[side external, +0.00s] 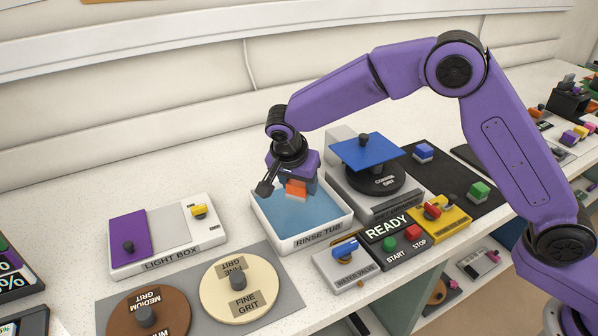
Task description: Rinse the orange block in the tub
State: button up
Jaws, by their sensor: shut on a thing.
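The orange block (296,188) is held at the end of my gripper (294,181), which points down over the rinse tub (321,238). My gripper is shut on the block, and its fingers are partly hidden by the block and the wrist. The tub is white, labelled RINSE TUB, with blue water (290,214) inside. The block appears within the tub's outline, near the water. I cannot tell whether it touches the water.
Right of the tub stands a grinder with a blue sheet (366,151) on top. In front are the water valve (345,262) and a READY panel (396,236). A light box (163,235) stands left. Grit discs (238,289) lie in front.

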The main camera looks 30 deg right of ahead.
jog(key=shift+f, duration=2.95)
dwell(0.4)
jog(key=shift+r, duration=3.75)
